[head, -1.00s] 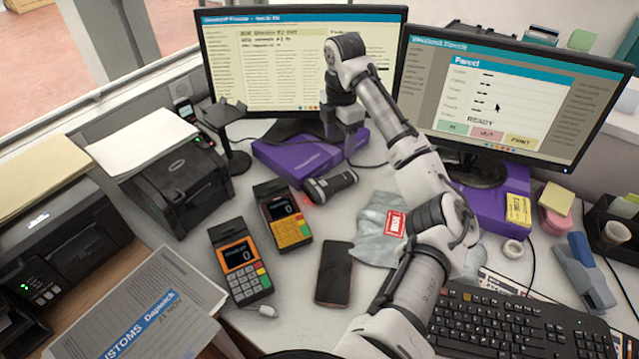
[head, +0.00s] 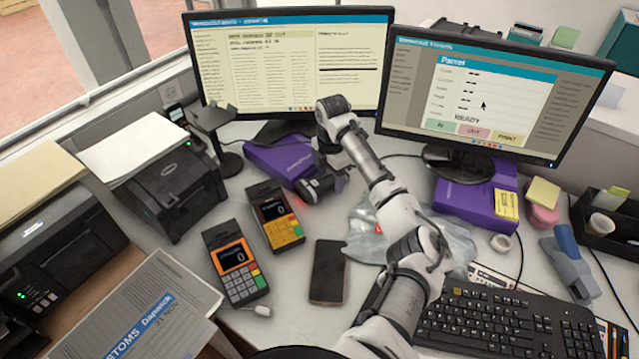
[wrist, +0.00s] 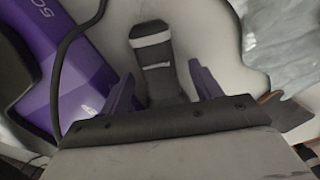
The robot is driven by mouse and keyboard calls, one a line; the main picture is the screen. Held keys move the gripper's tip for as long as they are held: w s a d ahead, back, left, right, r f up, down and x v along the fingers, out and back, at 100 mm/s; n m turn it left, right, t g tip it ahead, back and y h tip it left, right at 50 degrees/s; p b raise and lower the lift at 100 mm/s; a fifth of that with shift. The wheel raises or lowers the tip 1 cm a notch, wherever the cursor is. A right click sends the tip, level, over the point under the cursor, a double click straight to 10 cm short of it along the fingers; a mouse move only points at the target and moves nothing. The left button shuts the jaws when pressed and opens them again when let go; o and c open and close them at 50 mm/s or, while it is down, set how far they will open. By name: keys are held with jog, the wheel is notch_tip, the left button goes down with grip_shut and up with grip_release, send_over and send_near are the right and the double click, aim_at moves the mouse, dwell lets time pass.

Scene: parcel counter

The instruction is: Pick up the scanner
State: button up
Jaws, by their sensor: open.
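The scanner (head: 322,188) is dark, with a red glow at its left end, and lies on the counter in front of the left monitor in the head view. In the wrist view the scanner (wrist: 156,58) shows a dark handle with a pale band, running between the fingers. My gripper (wrist: 161,74) is open, one finger on each side of the handle, with gaps visible on both sides. In the head view my gripper is down at the scanner, its fingertips hard to make out.
A purple box (head: 272,160) lies close to the left of the scanner, with a dark cable near it in the wrist view. A clear plastic bag (head: 450,240) is to the right. Two card terminals (head: 236,272) and a phone (head: 327,272) lie in front.

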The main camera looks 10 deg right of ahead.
jog(key=shift+f, duration=0.3)
jog(key=c, duration=1.1)
jog(key=shift+c, duration=0.4)
jog(key=shift+r, duration=0.15)
